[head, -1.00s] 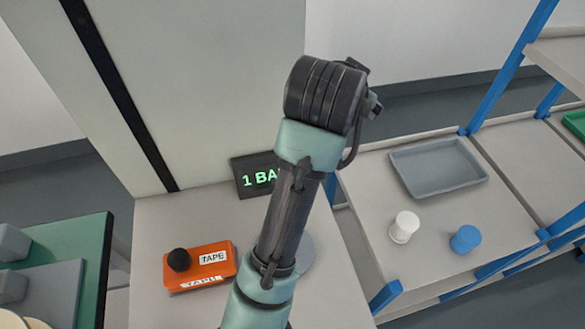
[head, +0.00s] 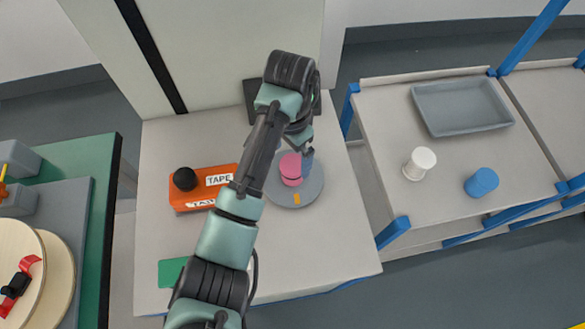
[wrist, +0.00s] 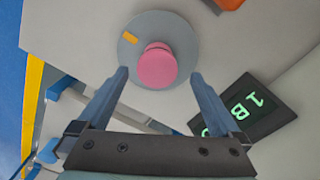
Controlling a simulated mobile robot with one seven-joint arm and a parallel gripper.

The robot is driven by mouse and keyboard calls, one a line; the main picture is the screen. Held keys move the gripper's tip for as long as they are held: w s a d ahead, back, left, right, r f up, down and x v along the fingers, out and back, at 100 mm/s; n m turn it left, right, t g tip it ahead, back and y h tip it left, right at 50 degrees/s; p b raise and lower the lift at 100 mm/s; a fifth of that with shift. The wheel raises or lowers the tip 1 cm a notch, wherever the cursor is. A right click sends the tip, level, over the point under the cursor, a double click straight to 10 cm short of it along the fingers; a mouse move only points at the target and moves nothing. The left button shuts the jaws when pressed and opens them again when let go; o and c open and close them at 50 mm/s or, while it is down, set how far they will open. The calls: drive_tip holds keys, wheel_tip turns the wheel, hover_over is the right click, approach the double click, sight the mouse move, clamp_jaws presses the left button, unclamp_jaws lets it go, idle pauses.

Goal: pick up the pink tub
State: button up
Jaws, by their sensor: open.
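The pink tub (head: 291,168) stands on a round grey plate (head: 283,193) on the light table in the head view. The tub (wrist: 157,66) also shows in the wrist view, on the grey disc (wrist: 184,37), just beyond the fingertips and roughly centred between them. My gripper (wrist: 159,76) is open, with one blue finger on each side of the tub's line and nothing held. In the head view my gripper (head: 307,163) is beside the tub, partly hidden by my arm. Contact with the tub does not show.
A dark display (wrist: 245,108) stands close to the gripper. A green card (head: 172,272) lies at the table's front left. White (head: 420,163) and blue (head: 482,182) tubs stand on the right shelf near a grey tray (head: 461,106).

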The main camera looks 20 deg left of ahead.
sight(295, 163)
drive_tip(key=shift+w+d+f, duration=0.15)
drive_tip(key=shift+d+f, duration=0.05)
drive_tip(key=shift+f, duration=1.15)
drive_tip(key=shift+w+d+f, duration=0.1)
drive_tip(key=shift+d+f, duration=0.05)
drive_tip(key=shift+f, duration=1.2)
drive_tip(key=c, duration=1.4)
